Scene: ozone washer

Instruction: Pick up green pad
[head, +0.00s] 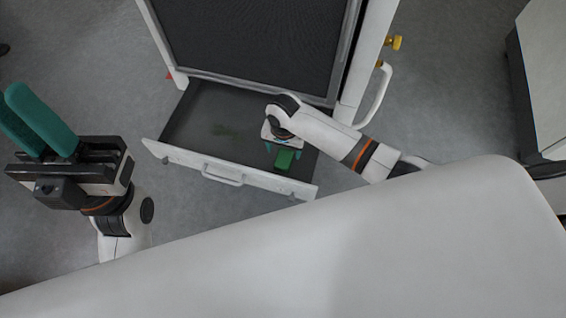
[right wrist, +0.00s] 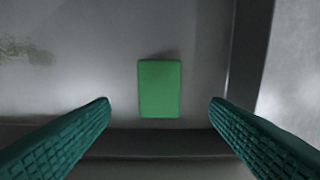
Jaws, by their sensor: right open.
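The green pad (head: 285,159) is a small flat rectangle lying on the floor of the open drawer (head: 190,118), near its front right. In the right wrist view the pad (right wrist: 160,88) is upright in the picture, ahead of and between my two teal fingers. My right gripper (right wrist: 160,102) is open and empty, above the drawer with its fingers apart on either side of the pad. In the head view my right gripper (head: 283,146) reaches down over the pad and partly hides it. My left gripper (head: 40,120) is at the far left, outside the drawer, with its teal fingers pointing up and close together.
The drawer's front panel with its handle (head: 222,174) and side walls surround the pad. A green smudge (head: 224,131) marks the drawer floor at left. The cabinet's dark panel (head: 255,40) rises behind. A grey cabinet (head: 540,80) stands at right. Open floor lies left of the drawer.

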